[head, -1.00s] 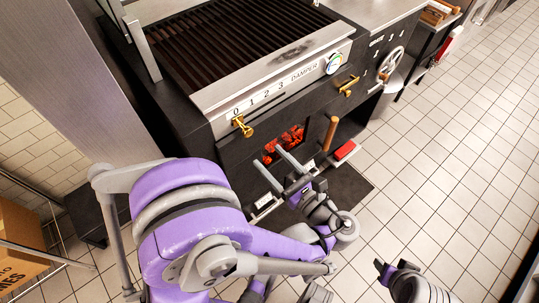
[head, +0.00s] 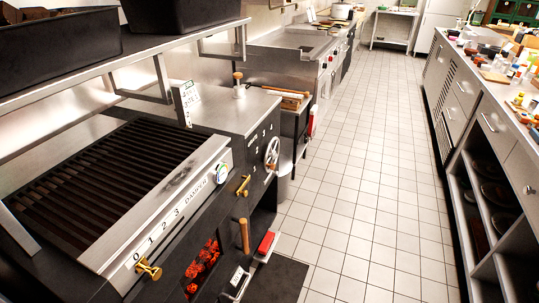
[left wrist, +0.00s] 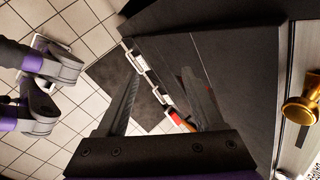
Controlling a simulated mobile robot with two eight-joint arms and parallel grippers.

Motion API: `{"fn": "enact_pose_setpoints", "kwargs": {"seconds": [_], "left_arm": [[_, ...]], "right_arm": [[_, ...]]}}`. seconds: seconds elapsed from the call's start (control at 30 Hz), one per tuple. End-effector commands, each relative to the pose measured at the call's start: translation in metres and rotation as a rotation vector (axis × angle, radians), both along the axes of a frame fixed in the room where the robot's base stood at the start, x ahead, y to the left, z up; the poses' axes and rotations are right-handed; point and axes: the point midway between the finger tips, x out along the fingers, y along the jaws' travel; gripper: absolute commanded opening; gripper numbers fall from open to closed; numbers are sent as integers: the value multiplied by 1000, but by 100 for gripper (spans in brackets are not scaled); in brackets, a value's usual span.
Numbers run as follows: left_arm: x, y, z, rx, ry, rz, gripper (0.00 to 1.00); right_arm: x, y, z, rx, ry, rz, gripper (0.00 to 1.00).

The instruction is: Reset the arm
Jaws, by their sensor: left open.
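Neither of my arms shows in the head view. In the left wrist view my left gripper (left wrist: 165,95) has its two dark fingers spread wide apart, with nothing held between them. It is beside the dark front of the charcoal grill, which also shows in the head view (head: 110,200). A brass knob (left wrist: 302,110) is to the right of the fingers, apart from them. A small red part (left wrist: 180,120) shows between the fingers, lower down. Purple and grey parts of mine are at the left of the wrist view; I make out no right gripper there.
Red coals (head: 202,262) glow in the grill's front opening. A wooden handle (head: 244,235), a red pedal (head: 266,243) and a spoked wheel (head: 272,152) are along the front. A dark mat (head: 275,280) lies on the floor. The tiled aisle (head: 350,150) is clear, with a counter (head: 490,120) at right.

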Motion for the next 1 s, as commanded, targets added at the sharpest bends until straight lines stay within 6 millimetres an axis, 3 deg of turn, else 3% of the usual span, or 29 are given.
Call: {"fn": "enact_pose_setpoints", "kwargs": {"seconds": [0.1, 0.37, 0.8, 1.0], "left_arm": [[-15, -13, -2, -247, -118, 231, 69], [-24, -42, 12, -689, -326, 694, 69], [-11, -44, 127, -706, -359, 678, 69], [-2, -44, 159, -711, -372, 671, 69]], "right_arm": [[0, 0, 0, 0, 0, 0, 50], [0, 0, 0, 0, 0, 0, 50], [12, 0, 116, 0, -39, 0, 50], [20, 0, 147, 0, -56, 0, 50]]}}
